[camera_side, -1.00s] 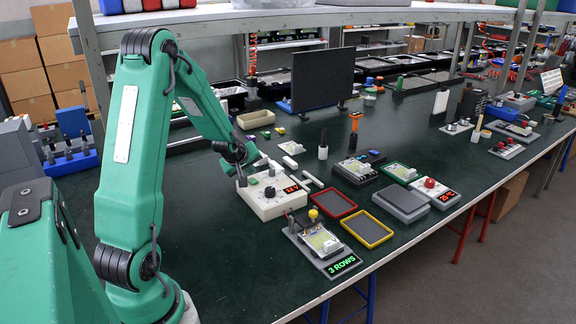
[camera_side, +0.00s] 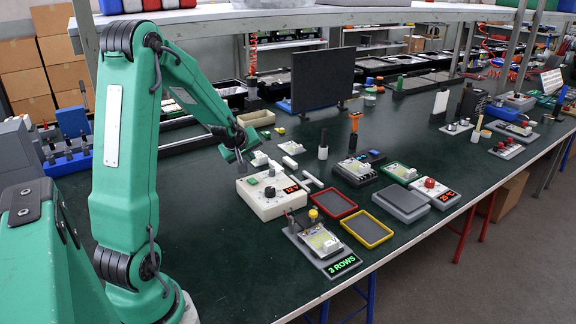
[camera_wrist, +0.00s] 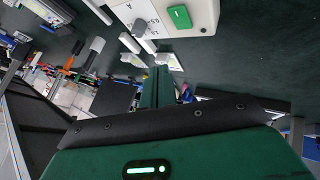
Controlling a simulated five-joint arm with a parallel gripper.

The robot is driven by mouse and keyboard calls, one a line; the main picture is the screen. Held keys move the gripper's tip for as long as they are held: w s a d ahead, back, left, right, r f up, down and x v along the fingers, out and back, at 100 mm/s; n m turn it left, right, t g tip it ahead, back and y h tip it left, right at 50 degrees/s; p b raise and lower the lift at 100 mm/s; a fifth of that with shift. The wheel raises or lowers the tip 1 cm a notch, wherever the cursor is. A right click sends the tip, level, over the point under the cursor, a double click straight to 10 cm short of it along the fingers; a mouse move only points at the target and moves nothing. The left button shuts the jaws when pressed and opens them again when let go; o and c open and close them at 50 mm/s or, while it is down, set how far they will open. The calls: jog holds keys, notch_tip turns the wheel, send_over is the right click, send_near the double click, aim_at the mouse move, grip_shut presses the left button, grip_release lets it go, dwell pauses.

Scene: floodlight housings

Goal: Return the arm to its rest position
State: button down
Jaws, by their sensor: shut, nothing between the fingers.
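My green arm stands at the left of the side view and reaches over the bench. My gripper (camera_side: 238,157) hangs above the bench, just behind and above a white control box (camera_side: 270,199). It looks shut and holds nothing. The box has a dark knob, a green button and a red-lit display. It also shows at the top of the wrist view (camera_wrist: 172,18), with its green button and part of its markings. The gripper's fingers cannot be made out clearly in the wrist view.
In front of the box lie a red-rimmed tray (camera_side: 334,212), a yellow-rimmed tray (camera_side: 366,236) and a device reading "3 ROWS" (camera_side: 320,243). A black panel (camera_side: 323,78) stands behind. A blue rack (camera_side: 72,160) is at the left. A shelf (camera_side: 270,17) runs overhead.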

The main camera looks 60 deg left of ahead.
jog(key=shift+r, duration=0.1)
jog(key=s+d+r+m+h, duration=0.1)
jog(key=d+r+m, duration=0.35)
jog(key=d, duration=0.45)
jog(key=s+d+r+m+h, duration=0.25)
jog(key=d+r, duration=0.25)
jog(key=d, duration=0.5)
jog(key=s+d+r+m+h, duration=0.2)
jog(key=s+d+m, duration=0.7)
jog(key=s+d, duration=0.4)
jog(key=shift+r+g, duration=0.4)
jog(key=shift+d, duration=0.1)
